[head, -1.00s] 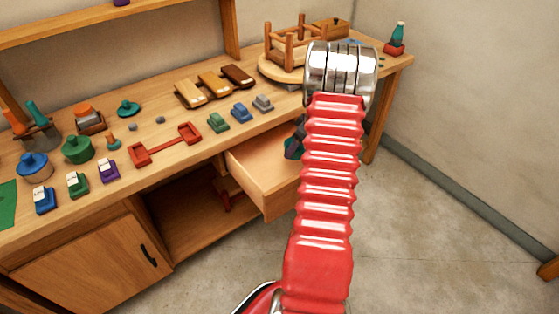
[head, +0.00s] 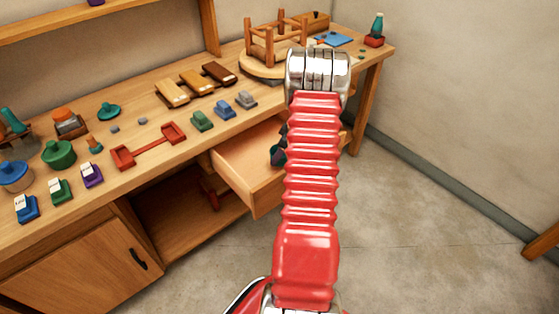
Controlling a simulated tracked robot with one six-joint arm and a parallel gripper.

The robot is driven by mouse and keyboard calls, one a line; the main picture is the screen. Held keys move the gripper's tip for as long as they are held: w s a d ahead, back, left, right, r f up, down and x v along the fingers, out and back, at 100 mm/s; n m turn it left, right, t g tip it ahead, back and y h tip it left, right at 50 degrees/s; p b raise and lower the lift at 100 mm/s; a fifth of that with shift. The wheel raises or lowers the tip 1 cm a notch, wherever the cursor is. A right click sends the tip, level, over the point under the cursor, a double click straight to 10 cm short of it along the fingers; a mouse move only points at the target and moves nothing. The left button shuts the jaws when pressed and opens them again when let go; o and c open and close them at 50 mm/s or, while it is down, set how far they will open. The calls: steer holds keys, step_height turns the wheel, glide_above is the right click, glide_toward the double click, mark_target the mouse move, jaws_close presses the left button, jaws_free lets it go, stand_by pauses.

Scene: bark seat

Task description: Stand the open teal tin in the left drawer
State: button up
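A wooden drawer (head: 237,177) stands pulled out under the bench top.
The bench top (head: 150,185) carries a red two-ended holder (head: 148,146), several coloured blocks, wooden blocks (head: 197,84) and an upturned stool (head: 277,45). A teal lid-like piece (head: 108,110) lies at the left. A low cupboard (head: 85,265) is below.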

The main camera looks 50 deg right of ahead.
steer(key=shift+f, duration=1.75)
steer(key=shift+f, duration=0.1)
steer(key=o, duration=1.2)
steer(key=v, duration=1.2)
